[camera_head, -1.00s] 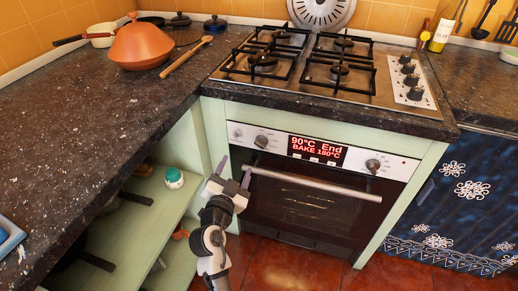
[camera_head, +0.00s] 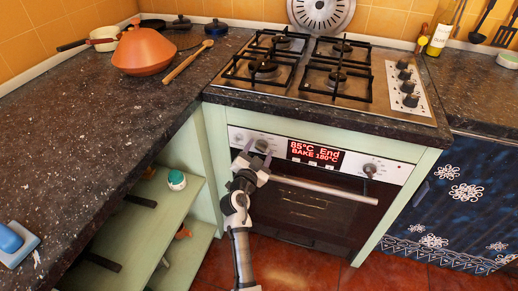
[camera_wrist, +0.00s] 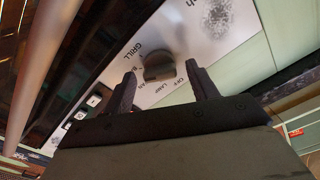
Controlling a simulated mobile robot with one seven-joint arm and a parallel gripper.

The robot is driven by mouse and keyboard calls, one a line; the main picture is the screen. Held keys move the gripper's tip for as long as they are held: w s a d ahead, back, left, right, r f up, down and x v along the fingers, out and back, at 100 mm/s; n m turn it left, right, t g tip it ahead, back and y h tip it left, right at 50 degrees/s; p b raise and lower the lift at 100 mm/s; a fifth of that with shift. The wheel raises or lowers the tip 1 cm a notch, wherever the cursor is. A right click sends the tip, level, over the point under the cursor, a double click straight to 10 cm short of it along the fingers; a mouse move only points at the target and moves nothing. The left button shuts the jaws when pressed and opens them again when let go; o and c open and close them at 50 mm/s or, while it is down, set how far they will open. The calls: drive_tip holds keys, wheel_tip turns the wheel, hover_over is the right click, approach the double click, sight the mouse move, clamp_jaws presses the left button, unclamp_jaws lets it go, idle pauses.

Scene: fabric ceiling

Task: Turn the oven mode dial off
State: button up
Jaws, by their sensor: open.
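The oven (camera_head: 310,212) has a white control panel with a lit red display (camera_head: 315,153) reading "85°C End BAKE 180°C". The mode dial (camera_head: 262,145) is the dark knob left of the display, partly hidden by my gripper. In the wrist view the dial (camera_wrist: 158,66) is a dark round knob ringed by printed labels, including GRILL, LAMP and OFF. My gripper (camera_head: 254,160) is open and empty in front of the dial. In the wrist view its two fingers (camera_wrist: 160,77) lie on either side of the knob, with gaps showing. I cannot tell how deep they reach.
A second knob (camera_head: 369,169) is at the panel's right. The oven handle bar (camera_head: 325,190) runs just below and right of my gripper. The hob (camera_head: 325,75) and dark worktop (camera_head: 95,125) are above. Open green shelves (camera_head: 160,215) stand at the left.

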drive_tip(key=shift+w, duration=0.25)
drive_tip(key=c, duration=1)
